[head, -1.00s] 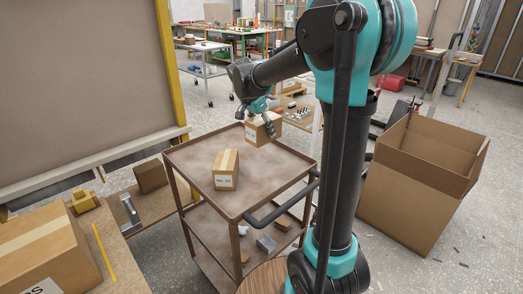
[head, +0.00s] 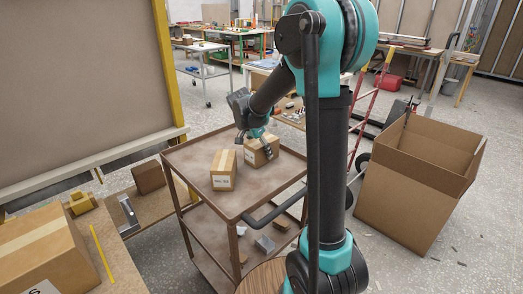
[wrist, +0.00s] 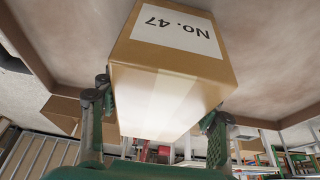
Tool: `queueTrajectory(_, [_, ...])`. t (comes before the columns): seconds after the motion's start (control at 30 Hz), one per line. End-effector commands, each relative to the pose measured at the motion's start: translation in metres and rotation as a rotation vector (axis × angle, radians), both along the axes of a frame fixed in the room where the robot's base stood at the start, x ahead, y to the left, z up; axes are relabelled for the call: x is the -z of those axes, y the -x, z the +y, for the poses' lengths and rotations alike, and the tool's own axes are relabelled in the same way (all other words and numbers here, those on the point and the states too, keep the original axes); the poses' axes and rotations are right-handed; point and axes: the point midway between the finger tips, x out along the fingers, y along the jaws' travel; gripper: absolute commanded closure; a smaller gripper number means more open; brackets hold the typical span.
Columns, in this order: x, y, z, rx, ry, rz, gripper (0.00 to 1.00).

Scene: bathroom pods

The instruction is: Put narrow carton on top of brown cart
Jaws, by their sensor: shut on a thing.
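The brown cart (head: 195,152) stands in the middle of the head view, with a flat rimmed top and a lower shelf. My gripper (head: 262,142) is shut on a small cardboard carton (head: 262,154) at the far right part of the cart top. In the wrist view the held carton (wrist: 172,90) shows a white label reading "No. 47" and sits between my two fingers (wrist: 158,115). The carton is at or just above the cart top; I cannot tell if it touches. Its underside is hidden.
Another labelled carton (head: 223,170) stands on the cart top, just left of the held one. Small items lie on the lower shelf. A large open box (head: 405,200) stands on the floor at right. A bench with a big carton (head: 45,250) is at left.

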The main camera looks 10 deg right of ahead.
Motion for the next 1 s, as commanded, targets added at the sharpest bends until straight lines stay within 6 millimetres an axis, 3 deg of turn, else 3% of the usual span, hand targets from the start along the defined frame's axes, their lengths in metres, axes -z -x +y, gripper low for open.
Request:
queueTrajectory(0.07, [0.002, 0.000, 0.000, 0.000, 0.000, 0.000, 0.85])
queueTrajectory(0.1, [0.002, 0.000, 0.000, 0.000, 0.000, 0.000, 0.36])
queueTrajectory(0.23, [0.002, 0.000, 0.000, 0.000, 0.000, 0.000, 0.20])
queueTrajectory(0.67, [-0.004, 0.001, 0.001, -0.001, 0.000, 0.000, 0.18])
queueTrajectory(1.0, [-0.061, 0.014, 0.021, -0.002, 0.000, 0.001, 0.18])
